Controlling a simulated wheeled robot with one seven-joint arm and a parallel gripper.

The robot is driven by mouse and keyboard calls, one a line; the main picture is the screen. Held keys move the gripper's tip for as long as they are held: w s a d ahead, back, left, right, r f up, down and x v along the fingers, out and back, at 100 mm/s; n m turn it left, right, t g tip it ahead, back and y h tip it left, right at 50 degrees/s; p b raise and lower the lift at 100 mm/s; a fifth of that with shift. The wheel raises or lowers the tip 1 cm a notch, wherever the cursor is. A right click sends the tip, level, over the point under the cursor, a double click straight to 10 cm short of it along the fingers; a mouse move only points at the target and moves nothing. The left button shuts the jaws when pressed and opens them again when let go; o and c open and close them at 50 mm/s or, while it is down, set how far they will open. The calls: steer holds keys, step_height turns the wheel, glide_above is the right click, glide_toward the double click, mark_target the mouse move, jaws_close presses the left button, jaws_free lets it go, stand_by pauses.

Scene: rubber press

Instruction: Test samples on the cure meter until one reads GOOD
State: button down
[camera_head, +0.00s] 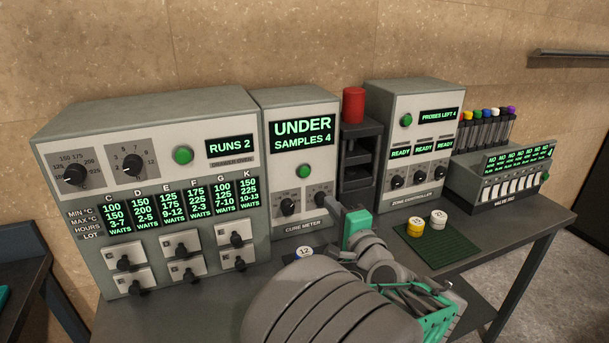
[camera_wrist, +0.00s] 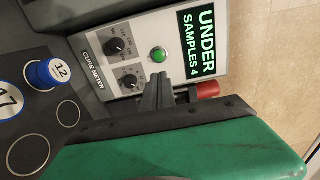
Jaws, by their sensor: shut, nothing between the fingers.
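The cure meter (camera_head: 297,112) stands in the middle of the bench. Its display reads UNDER, SAMPLES 4. It has a green button (camera_head: 304,171) and two black knobs. The meter also fills the upper wrist view, with its button (camera_wrist: 158,54) lit green. My gripper (camera_head: 336,206) is shut and empty in front of the meter's lower right side. In the wrist view its fingertips (camera_wrist: 162,76) lie just below the button; I cannot tell whether they touch the panel. A blue sample marked 12 (camera_wrist: 52,72) stands on the bench in front of the meter. A larger blue-rimmed disc marked 17 (camera_wrist: 8,100) is partly cut off.
Left stands the drawer oven (camera_head: 150,130), reading RUNS 2. Right are a dark rack with a red cylinder (camera_head: 353,105), the zone controller (camera_head: 413,150) and the valve unit (camera_head: 500,180). A green mat (camera_head: 440,250) holds a yellow piece (camera_head: 415,228) and a white piece (camera_head: 438,220).

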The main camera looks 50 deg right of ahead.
mark_target(305, 173)
steer(key=p+x, duration=0.3)
steer(key=x, duration=1)
steer(key=shift+a+r, duration=0.1)
steer(key=shift+w+d, duration=0.3)
steer(key=shift+w, duration=0.15)
steer(key=shift+w, duration=0.1)
